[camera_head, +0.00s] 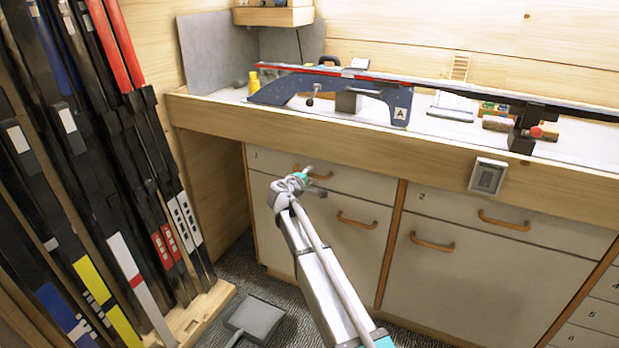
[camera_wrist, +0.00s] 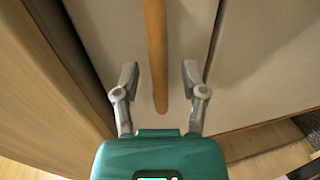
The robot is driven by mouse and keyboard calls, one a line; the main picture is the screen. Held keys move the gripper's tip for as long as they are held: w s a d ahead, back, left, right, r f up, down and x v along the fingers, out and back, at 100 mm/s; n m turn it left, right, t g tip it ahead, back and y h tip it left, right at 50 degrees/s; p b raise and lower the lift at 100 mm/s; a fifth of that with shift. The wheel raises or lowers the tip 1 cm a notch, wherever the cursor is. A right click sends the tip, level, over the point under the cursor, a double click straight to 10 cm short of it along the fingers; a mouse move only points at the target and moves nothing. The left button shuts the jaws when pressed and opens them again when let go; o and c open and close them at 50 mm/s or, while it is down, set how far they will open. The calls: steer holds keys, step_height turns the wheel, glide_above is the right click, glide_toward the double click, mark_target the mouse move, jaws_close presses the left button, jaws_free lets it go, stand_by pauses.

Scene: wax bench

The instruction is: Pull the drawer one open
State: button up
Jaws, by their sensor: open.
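Drawer one (camera_head: 358,182) is the top drawer at the left of the cabinet, with a pale grey front; it looks shut. Its wooden bar handle (camera_head: 322,176) is partly hidden by my gripper (camera_head: 306,174), which is at the handle's left part. In the wrist view the handle (camera_wrist: 156,45) runs up the picture between the two open fingers of my gripper (camera_wrist: 159,74). A gap shows on each side of the handle, so neither finger appears to touch it.
Above, the wooden bench edge (camera_head: 340,141) overhangs the drawers. A cupboard door handle (camera_head: 357,221) is below, and drawer two's handle (camera_head: 503,221) is to the right. Skis (camera_head: 100,200) stand at left, and a grey dustpan (camera_head: 256,318) is on the floor.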

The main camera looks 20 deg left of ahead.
steer(key=shift+w, duration=0.45)
jaws_close()
